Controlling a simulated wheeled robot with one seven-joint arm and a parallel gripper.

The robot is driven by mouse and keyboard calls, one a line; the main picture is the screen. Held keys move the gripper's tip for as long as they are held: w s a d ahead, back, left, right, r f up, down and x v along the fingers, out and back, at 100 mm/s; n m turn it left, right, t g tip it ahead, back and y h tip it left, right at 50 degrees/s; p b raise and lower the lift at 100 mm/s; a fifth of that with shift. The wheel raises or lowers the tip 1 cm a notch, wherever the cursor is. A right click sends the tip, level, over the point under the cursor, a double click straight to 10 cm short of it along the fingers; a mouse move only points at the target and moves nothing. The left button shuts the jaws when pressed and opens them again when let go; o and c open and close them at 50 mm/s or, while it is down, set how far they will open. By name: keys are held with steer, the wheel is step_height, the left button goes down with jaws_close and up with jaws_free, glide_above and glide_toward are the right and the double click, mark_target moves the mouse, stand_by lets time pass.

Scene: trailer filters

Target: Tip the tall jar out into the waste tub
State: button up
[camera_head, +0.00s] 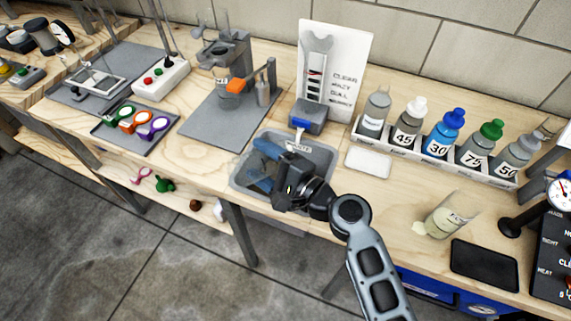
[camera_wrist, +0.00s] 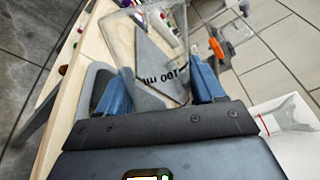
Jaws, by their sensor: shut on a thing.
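A clear jar (camera_wrist: 150,60) marked "100 ml" sits between the two blue fingers of my gripper (camera_wrist: 163,92) in the wrist view. My gripper is shut on it. The lettering appears upside down there, and I see no clear contents in the jar. In the head view my gripper (camera_head: 263,166) is over the grey waste tub (camera_head: 325,162), with its fingers within the tub's outline. The jar is hard to make out there, and its exact tilt cannot be told. The tub's rim (camera_wrist: 92,85) also shows beside the left finger in the wrist view.
Another clear beaker (camera_head: 452,215) with pale contents stands at right, beside a black slab (camera_head: 484,265). A rack of labelled bottles (camera_head: 430,160) is behind. A white sign (camera_head: 333,70) stands behind the tub; a grey mat (camera_head: 215,125) with a stand lies left.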

steer(key=shift+w+d+r+m+p, duration=0.3)
steer(key=shift+w+r+m+p, duration=0.15)
steer(key=shift+m, duration=0.25)
steer(key=shift+w+d+r+m+p, duration=0.2)
steer(key=shift+w+d+m+p, duration=0.1)
steer(key=shift+m+p, duration=0.35)
stand_by(1.0)
stand_by(0.8)
